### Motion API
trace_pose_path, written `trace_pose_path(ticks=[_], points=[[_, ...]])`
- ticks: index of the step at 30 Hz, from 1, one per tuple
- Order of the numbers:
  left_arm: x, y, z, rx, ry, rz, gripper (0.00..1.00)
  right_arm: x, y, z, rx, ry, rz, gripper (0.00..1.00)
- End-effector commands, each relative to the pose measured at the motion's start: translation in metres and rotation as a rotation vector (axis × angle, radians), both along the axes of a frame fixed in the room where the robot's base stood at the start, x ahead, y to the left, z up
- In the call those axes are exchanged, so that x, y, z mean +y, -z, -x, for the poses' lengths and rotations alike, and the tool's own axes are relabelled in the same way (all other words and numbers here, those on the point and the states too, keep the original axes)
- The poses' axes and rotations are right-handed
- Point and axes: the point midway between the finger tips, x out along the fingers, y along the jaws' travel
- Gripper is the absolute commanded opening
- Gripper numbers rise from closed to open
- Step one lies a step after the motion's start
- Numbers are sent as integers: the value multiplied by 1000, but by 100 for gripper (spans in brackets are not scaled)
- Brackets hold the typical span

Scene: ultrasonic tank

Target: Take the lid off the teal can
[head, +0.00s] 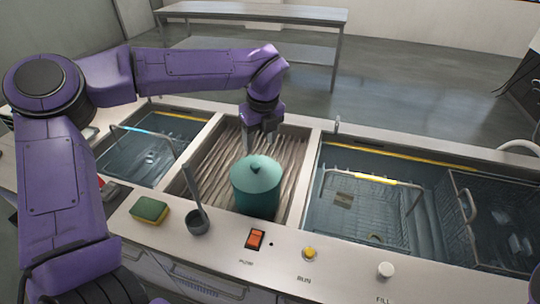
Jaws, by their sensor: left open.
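The teal can (256,200) stands upright on the ribbed drain section in the middle of the counter. Its teal lid (258,172) sits on top, with a small knob at its centre. My left gripper (258,144) reaches in from the left and points down just behind and above the lid. Its fingers are open and appear empty; I cannot tell whether they touch the lid. My right gripper is not in view.
A sponge (150,209) and a small grey ladle (197,222) are left of the can. Water basins lie on both sides, the right one with wire baskets (375,205). A red switch (256,239) and knobs line the front edge.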

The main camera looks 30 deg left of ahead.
Motion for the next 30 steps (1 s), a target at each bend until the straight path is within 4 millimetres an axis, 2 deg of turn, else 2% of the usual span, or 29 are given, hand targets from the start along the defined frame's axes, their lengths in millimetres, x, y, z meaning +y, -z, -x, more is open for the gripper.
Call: trace_pose_path(ticks=[2, 4, 9, 12, 17, 21, 28, 29, 30], points=[[0, 0, 2, -2, -6, 7, 60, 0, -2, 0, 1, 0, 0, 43], [2, 8, 3, -2, -8, 9, 60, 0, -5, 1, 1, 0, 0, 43], [4, 39, -1, -1, -4, 8, 60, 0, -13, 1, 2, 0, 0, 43], [6, 50, -3, 0, -5, 7, 60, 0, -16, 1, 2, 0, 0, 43], [15, 74, -3, 6, -6, 8, 60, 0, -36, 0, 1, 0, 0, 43], [18, 97, -4, 1, -7, 7, 60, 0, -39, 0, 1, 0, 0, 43], [19, 102, -5, -3, -7, 7, 60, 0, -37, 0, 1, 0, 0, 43], [19, 102, -5, -3, -7, 7, 57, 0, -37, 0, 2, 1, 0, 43], [19, 102, -5, -3, -7, 7, 44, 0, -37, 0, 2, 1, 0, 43]])
